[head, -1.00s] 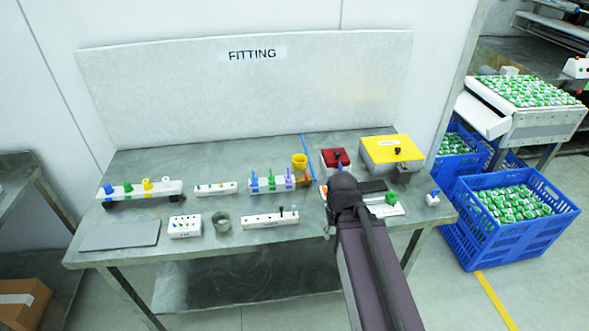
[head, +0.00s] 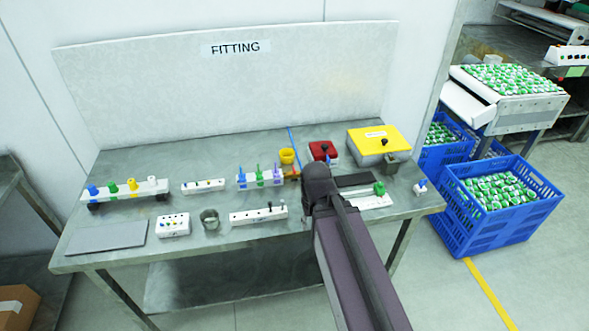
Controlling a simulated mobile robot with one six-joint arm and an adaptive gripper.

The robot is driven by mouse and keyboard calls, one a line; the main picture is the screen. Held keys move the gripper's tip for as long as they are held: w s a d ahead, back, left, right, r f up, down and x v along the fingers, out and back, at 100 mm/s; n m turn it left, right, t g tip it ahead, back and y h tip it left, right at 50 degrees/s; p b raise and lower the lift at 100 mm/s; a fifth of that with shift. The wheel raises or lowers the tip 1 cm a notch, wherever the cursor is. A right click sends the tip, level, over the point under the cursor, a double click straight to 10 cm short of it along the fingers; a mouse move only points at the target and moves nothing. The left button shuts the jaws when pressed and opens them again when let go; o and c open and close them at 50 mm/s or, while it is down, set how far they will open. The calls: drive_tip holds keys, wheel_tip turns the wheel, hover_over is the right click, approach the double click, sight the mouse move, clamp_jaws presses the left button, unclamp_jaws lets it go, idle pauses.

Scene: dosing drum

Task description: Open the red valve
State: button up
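No part that I can clearly make out as a red valve shows. The red thing on the bench is a small red box (head: 318,147) with a black knob on top, towards the back right. A rail at the left carries a blue valve-like part (head: 93,189), a green one (head: 113,187), a yellow one (head: 132,184) and a white one (head: 151,181). My arm reaches over the front right of the bench, just in front of the red box. My gripper is hidden behind my arm, so its fingers do not show.
A yellow-topped box (head: 365,139) stands right of the red box. A yellow cup (head: 287,156), a small rack (head: 259,183), a white block (head: 174,229), a grey cup (head: 210,222) and a grey plate (head: 106,236) stand on the bench. Blue crates (head: 491,232) stand right.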

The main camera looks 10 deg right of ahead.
drive_tip(key=shift+c, duration=0.4)
